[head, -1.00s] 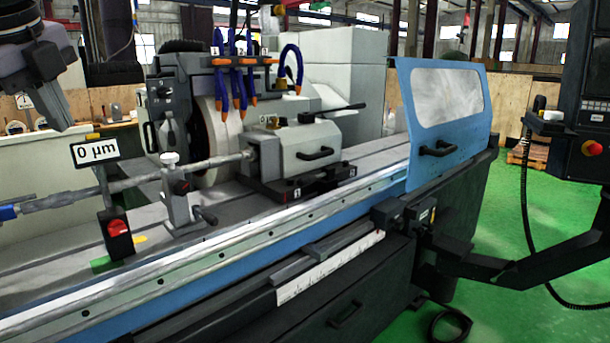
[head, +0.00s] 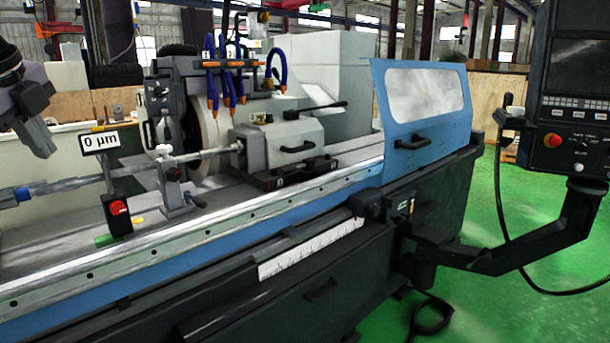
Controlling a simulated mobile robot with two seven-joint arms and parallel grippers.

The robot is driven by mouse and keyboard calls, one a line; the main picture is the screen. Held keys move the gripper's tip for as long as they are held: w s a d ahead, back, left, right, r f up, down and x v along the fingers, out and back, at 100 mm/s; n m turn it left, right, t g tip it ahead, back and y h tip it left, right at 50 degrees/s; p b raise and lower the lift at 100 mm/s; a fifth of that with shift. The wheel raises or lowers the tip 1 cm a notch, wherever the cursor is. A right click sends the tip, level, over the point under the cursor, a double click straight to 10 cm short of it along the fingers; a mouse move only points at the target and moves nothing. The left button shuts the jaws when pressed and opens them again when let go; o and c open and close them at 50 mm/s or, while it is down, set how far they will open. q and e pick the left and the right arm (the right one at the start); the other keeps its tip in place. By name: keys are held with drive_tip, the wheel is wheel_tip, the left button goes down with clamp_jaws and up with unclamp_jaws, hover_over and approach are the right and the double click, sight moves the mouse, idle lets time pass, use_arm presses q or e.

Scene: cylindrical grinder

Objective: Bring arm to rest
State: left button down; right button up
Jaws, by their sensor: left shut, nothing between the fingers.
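My left gripper (head: 37,138) shows at the left edge of the head view, pointing down. It is shut and empty, with its fingers together. It is in front of the left part of the cylindrical grinder (head: 290,205), above the level of its bed and apart from the workpiece shaft (head: 90,181) below it. My right gripper is not in the picture. Most of my left arm is cut off by the left edge.
A gauge display reading 0 µm (head: 101,142) stands just right of my left gripper. The blue guard door (head: 425,100) is at the bed's right. A control panel (head: 575,105) hangs on an arm at the far right.

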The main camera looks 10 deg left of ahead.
use_arm(q)
drive_tip(key=s+a+f+n, duration=0.1)
drive_tip(key=a+f+n, duration=0.2)
drive_tip(key=a+f, duration=0.6)
drive_tip(key=s+a+f+n, duration=0.15)
drive_tip(key=a+f, duration=0.35)
drive_tip(key=f, duration=0.7)
drive_tip(key=s+d+f+n, duration=0.15)
drive_tip(key=s+f, duration=0.25)
drive_tip(key=f, duration=0.7)
drive_tip(key=s+f+n, duration=0.3)
drive_tip(key=s+f, duration=0.1)
drive_tip(key=f, duration=0.8)
drive_tip(key=s+d+f+n+t+h, duration=0.1)
drive_tip(key=s+d+f, duration=0.2)
drive_tip(key=d+f, duration=0.45)
drive_tip(key=s+d+f+n+t+h, duration=0.1)
drive_tip(key=s+d+f+n, duration=0.15)
drive_tip(key=d+f, duration=0.5)
drive_tip(key=s+d+r+n+t+h, duration=0.1)
drive_tip(key=d+r+n+t+h, duration=0.1)
drive_tip(key=d, duration=2.1)
drive_tip(key=shift+r+n+t, duration=0.45)
drive_tip(key=shift+r+t, duration=0.3)
drive_tip(key=shift+t, duration=0.05)
